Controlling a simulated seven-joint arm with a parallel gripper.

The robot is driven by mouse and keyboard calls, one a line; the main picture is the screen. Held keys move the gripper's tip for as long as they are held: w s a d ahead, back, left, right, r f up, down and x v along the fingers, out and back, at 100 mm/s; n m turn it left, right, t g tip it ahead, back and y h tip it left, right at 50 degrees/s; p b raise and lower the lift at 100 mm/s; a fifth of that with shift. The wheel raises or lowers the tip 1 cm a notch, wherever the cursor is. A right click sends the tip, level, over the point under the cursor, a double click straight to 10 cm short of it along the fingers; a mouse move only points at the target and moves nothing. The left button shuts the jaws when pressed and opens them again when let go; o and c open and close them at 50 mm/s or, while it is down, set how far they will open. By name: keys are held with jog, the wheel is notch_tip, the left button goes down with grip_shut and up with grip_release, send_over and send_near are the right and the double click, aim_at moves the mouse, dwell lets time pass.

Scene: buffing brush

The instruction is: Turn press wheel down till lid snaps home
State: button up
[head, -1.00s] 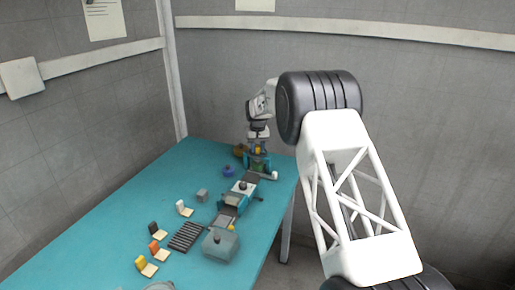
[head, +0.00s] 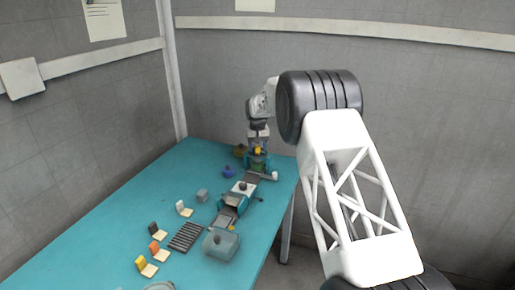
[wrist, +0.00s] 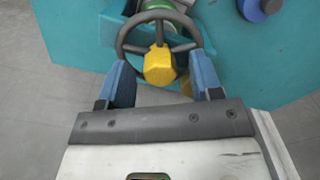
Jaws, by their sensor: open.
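The press wheel (wrist: 160,35) has a dark spoked rim and a yellow six-sided hub (wrist: 159,66) in the wrist view. My gripper (wrist: 162,78) is open, with one blue finger on each side of the hub near the lower rim. I cannot tell whether either finger touches the rim. Beyond the wheel is a green round part (wrist: 166,6), mostly hidden; I cannot tell whether it is the lid. In the head view the teal press (head: 257,167) stands at the table's far end, with my gripper (head: 258,146) at its top.
A blue round piece (head: 228,172) lies left of the press and a brown one (head: 239,151) behind it. A teal fixture (head: 233,202), a grey box (head: 221,243), a dark slatted rack (head: 186,237) and several brush-like pieces occupy the nearer teal table (head: 110,236).

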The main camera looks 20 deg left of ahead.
aim_at(257, 146)
jog(key=shift+r, duration=3.7)
